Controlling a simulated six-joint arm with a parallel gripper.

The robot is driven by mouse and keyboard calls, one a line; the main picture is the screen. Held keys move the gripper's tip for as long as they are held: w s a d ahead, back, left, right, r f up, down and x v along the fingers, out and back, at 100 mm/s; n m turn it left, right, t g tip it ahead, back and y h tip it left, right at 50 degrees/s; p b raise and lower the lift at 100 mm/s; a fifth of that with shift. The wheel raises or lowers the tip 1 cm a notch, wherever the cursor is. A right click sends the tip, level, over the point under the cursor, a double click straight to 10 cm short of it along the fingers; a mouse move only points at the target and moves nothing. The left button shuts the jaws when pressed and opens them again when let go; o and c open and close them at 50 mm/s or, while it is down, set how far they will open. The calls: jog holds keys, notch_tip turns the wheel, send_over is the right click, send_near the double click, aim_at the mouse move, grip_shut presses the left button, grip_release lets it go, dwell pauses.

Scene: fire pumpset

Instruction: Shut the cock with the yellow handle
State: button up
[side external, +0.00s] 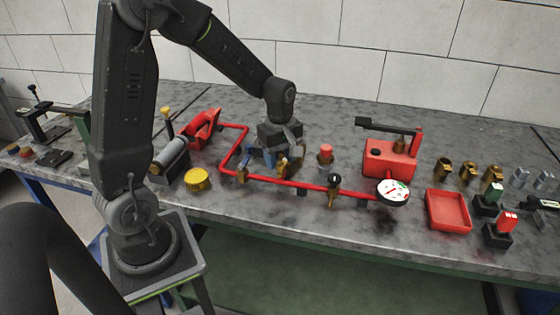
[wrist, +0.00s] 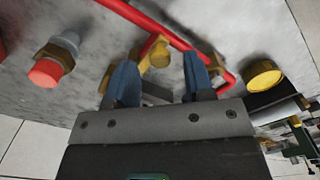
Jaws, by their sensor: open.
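The red pipe (side external: 310,184) runs along the bench and carries several small brass cocks. A brass cock with a yellow handle (wrist: 150,45) shows in the wrist view on the red pipe, between and just beyond my fingertips. In the side view its brass body (side external: 284,168) is partly hidden under my gripper. My gripper (side external: 278,150) points down over the pipe, open and empty. In the wrist view its blue fingers (wrist: 160,75) stand apart on either side of the cock. I cannot tell whether a finger touches the handle.
Another cock (side external: 242,172) sits left on the pipe, and a black-topped one (side external: 334,186) sits right, near the gauge (side external: 393,192). A red-capped brass fitting (side external: 325,156) stands close to my gripper's right. A yellow cap (side external: 198,180) lies left. A red tray (side external: 447,210) is at the right.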

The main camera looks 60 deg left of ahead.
jog(key=shift+f, duration=0.75)
jog(key=shift+c, duration=0.4)
grip_shut()
